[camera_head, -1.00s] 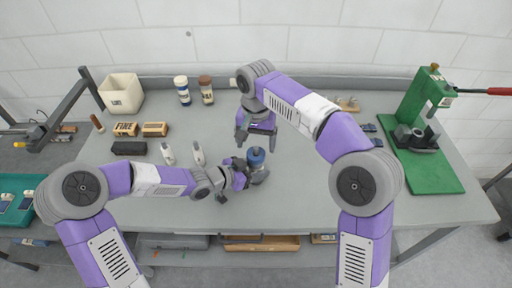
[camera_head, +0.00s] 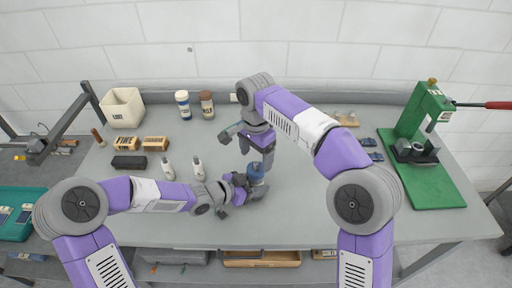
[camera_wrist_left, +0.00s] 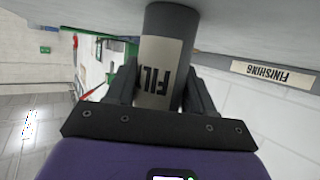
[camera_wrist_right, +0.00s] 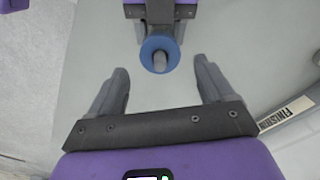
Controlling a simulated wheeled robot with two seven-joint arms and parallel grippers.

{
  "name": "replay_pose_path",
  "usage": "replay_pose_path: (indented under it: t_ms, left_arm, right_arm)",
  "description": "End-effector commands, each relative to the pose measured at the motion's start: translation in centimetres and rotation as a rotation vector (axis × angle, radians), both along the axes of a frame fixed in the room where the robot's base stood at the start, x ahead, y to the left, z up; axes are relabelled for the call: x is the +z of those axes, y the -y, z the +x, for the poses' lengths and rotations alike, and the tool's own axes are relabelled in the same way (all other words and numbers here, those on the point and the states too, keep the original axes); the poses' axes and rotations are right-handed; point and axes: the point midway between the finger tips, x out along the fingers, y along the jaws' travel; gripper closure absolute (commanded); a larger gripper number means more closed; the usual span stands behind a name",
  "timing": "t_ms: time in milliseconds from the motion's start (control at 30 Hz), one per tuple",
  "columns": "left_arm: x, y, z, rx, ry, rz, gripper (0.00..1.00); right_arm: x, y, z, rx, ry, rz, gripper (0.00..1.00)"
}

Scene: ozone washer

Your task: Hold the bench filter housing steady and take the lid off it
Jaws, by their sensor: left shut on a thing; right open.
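The filter housing is an upright grey cylinder (camera_wrist_left: 170,28) with a pale label in the left wrist view. Its blue lid (camera_head: 255,172) shows in the head view. In the right wrist view the lid (camera_wrist_right: 152,46) is a blue disc with a grey knob. My left gripper (camera_wrist_left: 160,85) is shut on the housing's body, one finger on each side. My right gripper (camera_wrist_right: 160,75) is open and empty above the bench, its fingertips spread to either side of the lid's near edge, apart from it. In the head view the right gripper (camera_head: 258,154) is just above the lid.
Two white bottles (camera_head: 167,169) stand left of the housing. Two jars (camera_head: 184,104) stand at the back, beside a cream bin (camera_head: 122,107). A green press (camera_head: 418,150) is at the right.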

Motion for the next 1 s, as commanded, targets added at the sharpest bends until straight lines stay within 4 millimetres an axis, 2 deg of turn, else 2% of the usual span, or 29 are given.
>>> replay_pose_path:
  t_ms: [100,300,667,767,1000]
  left_arm:
    - [0.1,0.0,0.0,0.0,0.002,-0.001,1.0]
    - [0.1,0.0,0.0,0.0,0.002,-0.001,1.0]
    - [0.1,0.0,0.0,0.0,0.002,-0.001,1.0]
    - [0.1,0.0,0.0,0.0,0.002,-0.001,1.0]
    - [0.1,0.0,0.0,0.0,0.002,-0.001,1.0]
  right_arm:
    - [-2.0,0.1,0.0,0.0,-0.004,-0.001,0.19]
    - [-4.2,0.0,0.0,0.001,-0.001,-0.001,0.19]
    - [-4.8,0.0,0.0,0.001,0.001,0.001,0.19]
    - [-4.8,0.0,0.0,0.001,0.001,0.001,0.31]
    - [-4.8,0.0,0.0,0.001,0.001,0.001,0.68]
